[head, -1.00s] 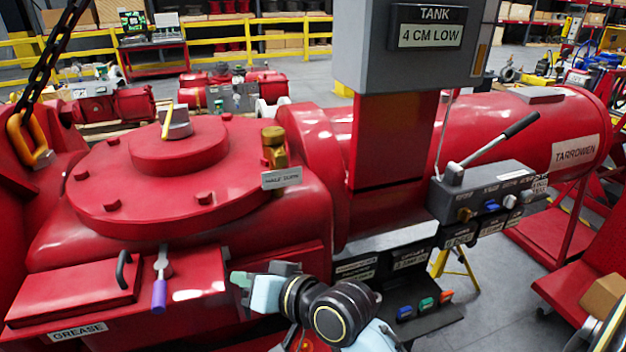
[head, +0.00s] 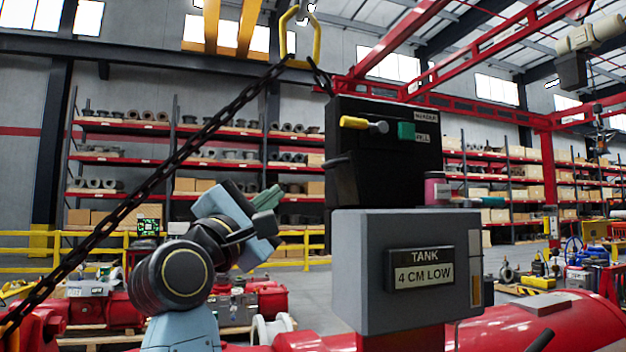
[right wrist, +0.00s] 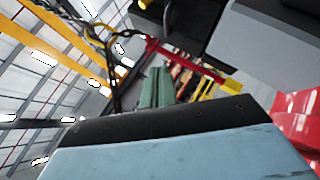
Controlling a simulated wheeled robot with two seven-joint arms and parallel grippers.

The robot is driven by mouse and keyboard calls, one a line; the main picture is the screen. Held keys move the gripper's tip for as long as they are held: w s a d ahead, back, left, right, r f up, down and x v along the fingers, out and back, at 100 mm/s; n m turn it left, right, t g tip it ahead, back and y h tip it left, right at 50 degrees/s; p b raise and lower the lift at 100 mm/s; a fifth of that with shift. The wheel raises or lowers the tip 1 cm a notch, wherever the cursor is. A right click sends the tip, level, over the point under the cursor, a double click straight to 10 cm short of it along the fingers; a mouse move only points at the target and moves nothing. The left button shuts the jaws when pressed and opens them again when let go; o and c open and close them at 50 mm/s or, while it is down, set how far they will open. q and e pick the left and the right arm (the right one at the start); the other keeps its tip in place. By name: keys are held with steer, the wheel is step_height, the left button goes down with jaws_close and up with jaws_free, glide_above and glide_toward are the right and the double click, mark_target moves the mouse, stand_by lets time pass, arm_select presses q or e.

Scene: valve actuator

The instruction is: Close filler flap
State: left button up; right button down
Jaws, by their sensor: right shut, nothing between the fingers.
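A grey tank box (head: 365,300) stands right of centre in the head view, its plate reading "TANK 4 CM LOW". A black housing (head: 385,180) rises on top, with a yellow-handled part, a green block and a label that seems to read "FILL". A dark rounded piece (head: 340,160) juts from its left side; I cannot tell whether this is the filler flap. My right gripper (head: 268,198) is left of the housing, apart from it, with green fingers together and empty. The fingers also show in the right wrist view (right wrist: 156,88). My left gripper is out of view.
A chain (head: 150,190) runs diagonally up to a yellow hook (head: 300,35) near the housing's upper left. A pink-labelled container (head: 437,190) stands on the tank top at the right. Red machine parts (head: 570,320) lie below. Shelves stand far behind.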

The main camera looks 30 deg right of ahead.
steer(key=a+r+m+y, duration=0.1)
steer(key=r+m+y, duration=0.1)
steer(key=y, duration=0.1)
steer(key=p, duration=0.4)
glide_toward(323, 167)
steer(key=w+d+r, duration=0.1)
steer(key=w+d, duration=0.3)
steer(key=shift+s+d+r, duration=0.2)
steer(key=shift+d+r, duration=0.05)
steer(key=shift+d, duration=0.15)
